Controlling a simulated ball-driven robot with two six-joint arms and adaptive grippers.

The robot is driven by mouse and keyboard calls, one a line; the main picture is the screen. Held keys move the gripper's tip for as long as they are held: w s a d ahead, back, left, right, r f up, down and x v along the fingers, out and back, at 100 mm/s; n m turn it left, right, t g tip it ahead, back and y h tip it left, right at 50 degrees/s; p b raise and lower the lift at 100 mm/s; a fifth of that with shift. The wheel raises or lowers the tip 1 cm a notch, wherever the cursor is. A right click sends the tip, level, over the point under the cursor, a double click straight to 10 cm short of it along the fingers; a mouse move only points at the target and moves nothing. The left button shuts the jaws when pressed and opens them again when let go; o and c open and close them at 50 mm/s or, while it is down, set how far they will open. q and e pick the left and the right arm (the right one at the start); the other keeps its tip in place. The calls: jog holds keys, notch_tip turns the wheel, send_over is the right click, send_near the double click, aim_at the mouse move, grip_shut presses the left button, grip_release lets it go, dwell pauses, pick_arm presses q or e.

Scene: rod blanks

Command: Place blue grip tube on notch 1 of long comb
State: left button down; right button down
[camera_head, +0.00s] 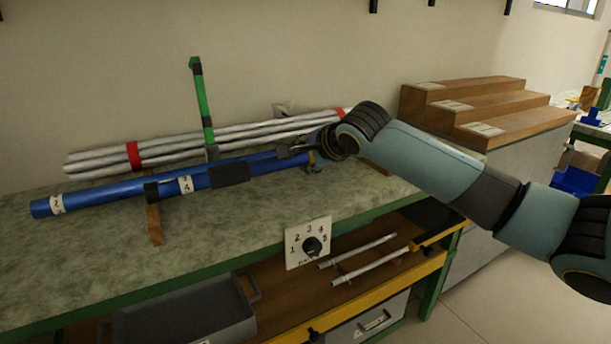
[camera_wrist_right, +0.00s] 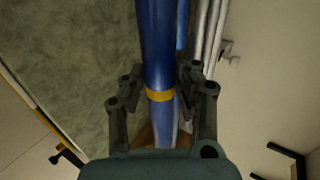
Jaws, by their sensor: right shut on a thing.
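A long blue tube with a black grip sleeve (camera_head: 230,175) slants over the bench, its near end at the left. My right gripper (camera_head: 300,152) is shut on a blue tube near its right end, which looks like this grip tube. In the right wrist view the held blue tube (camera_wrist_right: 155,40), with a yellow band, runs between the fingers (camera_wrist_right: 160,80). A second blue tube (camera_head: 262,158) lies close behind it. A wooden support (camera_head: 154,222) stands under the tubes at the left and may be part of a comb; its notches are hidden. My left gripper is not in view.
Several pale rods (camera_head: 100,160) with red bands lie behind, beside a green upright (camera_head: 203,100). Wooden steps (camera_head: 500,110) stand at the right. A numbered dial (camera_head: 308,243) is on the bench front. The bench's front left (camera_head: 80,260) is clear.

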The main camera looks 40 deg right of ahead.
notch_tip(320, 180, down, 4)
jog(key=shift+r+b, duration=0.15)
jog(key=shift+b, duration=0.3)
jog(key=shift+r, duration=0.1)
jog(key=shift+s+f, duration=0.1)
jog(key=shift+f, duration=0.35)
jog(key=c, duration=1)
grip_release()
